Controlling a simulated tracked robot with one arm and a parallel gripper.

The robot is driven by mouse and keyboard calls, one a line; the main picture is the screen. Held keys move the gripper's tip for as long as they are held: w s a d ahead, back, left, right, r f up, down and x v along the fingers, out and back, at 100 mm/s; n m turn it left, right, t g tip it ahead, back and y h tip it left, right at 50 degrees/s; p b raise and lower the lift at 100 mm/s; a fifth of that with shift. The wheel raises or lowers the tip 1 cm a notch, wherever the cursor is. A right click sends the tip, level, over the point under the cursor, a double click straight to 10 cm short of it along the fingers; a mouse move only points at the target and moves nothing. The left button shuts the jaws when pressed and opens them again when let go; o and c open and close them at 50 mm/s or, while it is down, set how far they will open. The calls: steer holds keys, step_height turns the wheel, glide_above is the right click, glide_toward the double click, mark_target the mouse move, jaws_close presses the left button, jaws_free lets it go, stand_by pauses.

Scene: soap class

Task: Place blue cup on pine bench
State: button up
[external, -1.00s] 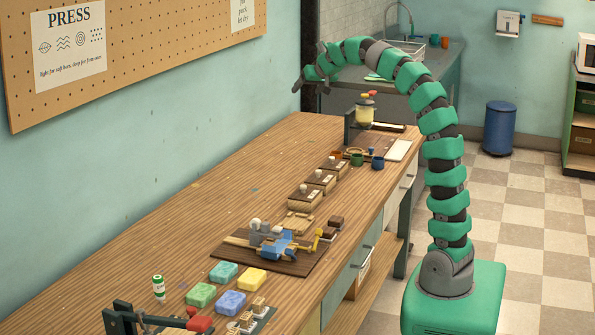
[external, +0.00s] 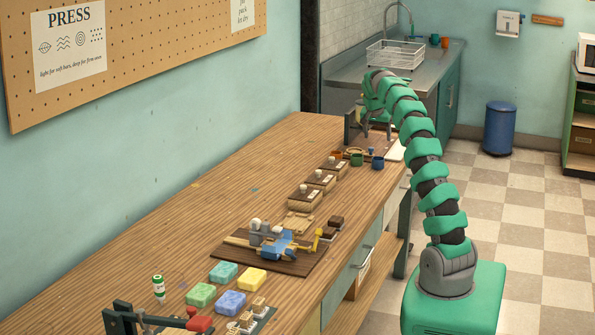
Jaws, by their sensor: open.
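A dark blue cup (external: 377,163) stands upright at the far end of the long wooden bench (external: 215,190), close to its right edge. I cannot tell whether its base touches the brown board behind it. My gripper (external: 377,133) is above the brown board, behind and above the blue cup and apart from it. Its fingers point down and are spread, with nothing clearly held between them. The gripper and arm partly hide the things on the board.
An orange cup (external: 337,155) and a green cup (external: 357,159) stand left of the blue cup. Wooden boxes (external: 304,197) line up nearer. The sink counter (external: 345,74) behind holds a wire rack (external: 390,55) and small cups. The bench's left half is mostly clear.

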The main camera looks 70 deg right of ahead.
steer(key=b, duration=0.1)
glide_toward(378, 159)
steer(key=f, duration=0.3)
steer(key=shift+s+f, duration=0.35)
steer(key=shift+s, duration=0.05)
steer(key=shift+b+x, duration=0.9)
steer(key=shift+x, duration=1.65)
steer(key=shift+w+a, duration=0.15)
steer(key=shift+a, duration=0.05)
steer(key=c, duration=1.1)
steer(key=shift+r+p, duration=0.65)
steer(key=shift+r, duration=1.25)
steer(key=shift+s+a+f, duration=0.15)
steer(key=shift+s+a, duration=0.15)
steer(key=shift+a, duration=0.15)
steer(key=shift+s+a, duration=0.3)
steer(key=shift+a, duration=0.1)
steer(key=s+a, duration=0.2)
steer(key=a, duration=0.2)
steer(key=s+a+r+p, duration=0.1)
steer(key=s+a, duration=0.4)
steer(key=a, duration=0.2)
steer(key=shift+s+a+r, duration=0.25)
steer(key=shift+s+a, duration=0.05)
steer(key=shift+a, duration=0.05)
